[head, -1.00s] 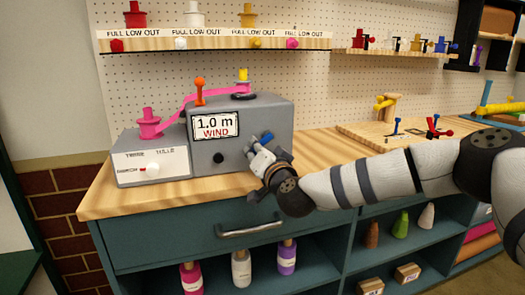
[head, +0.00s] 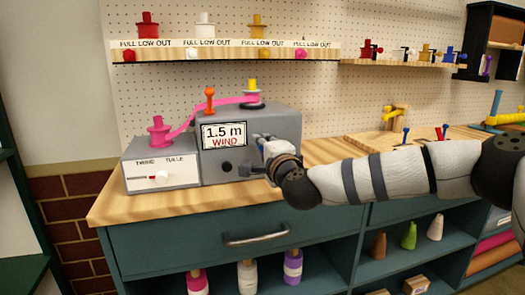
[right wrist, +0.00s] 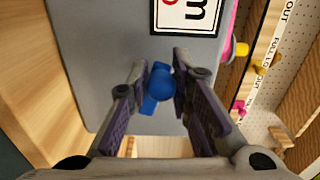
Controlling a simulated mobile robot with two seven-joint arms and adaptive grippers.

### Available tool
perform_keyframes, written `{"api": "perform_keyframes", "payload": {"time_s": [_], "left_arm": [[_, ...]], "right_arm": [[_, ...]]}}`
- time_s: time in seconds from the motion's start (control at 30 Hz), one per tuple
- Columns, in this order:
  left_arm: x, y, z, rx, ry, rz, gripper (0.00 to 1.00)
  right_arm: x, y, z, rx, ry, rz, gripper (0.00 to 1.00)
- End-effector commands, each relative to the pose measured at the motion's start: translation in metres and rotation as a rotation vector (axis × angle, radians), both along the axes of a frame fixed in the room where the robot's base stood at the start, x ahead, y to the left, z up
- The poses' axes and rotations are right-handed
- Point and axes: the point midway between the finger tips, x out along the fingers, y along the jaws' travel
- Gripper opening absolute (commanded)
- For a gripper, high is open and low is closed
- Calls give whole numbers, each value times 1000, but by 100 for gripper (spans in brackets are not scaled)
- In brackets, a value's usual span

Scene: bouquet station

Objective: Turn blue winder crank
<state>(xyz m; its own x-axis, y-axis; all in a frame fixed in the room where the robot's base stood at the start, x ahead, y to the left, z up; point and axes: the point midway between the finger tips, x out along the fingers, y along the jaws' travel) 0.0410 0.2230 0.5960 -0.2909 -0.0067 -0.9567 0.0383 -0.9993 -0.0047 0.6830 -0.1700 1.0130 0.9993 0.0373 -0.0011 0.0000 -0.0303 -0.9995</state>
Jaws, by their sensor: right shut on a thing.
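The grey winder (head: 285,122) stands on the wooden bench top, its screen (head: 223,135) reading "1.5 m WIND". The blue crank (right wrist: 160,85) is on the winder's front; in the right wrist view its knob lies between my right fingers. My right gripper (right wrist: 160,72) is shut on the knob. In the head view my right gripper (head: 258,156) is at the right of the winder's front and largely hides the crank. A pink ribbon (head: 195,112) runs from a pink spool (head: 158,132) to the yellow-topped spool (head: 252,91). My left gripper is not in view.
An orange lever (head: 210,98) stands on the winder. A shelf of spools (head: 230,49) hangs above. Under the bench top are a drawer handle (head: 256,237) and bottles (head: 292,268).

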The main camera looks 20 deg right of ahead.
Motion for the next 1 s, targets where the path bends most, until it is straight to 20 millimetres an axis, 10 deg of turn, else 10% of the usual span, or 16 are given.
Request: {"api": "perform_keyframes", "payload": {"time_s": [0.9, 1.0], "left_arm": [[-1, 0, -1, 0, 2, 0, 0], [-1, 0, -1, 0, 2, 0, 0]], "right_arm": [[1, -7, 13, 163, -6, -11, 0], [1, -7, 12, 163, -5, -11, 38]]}}
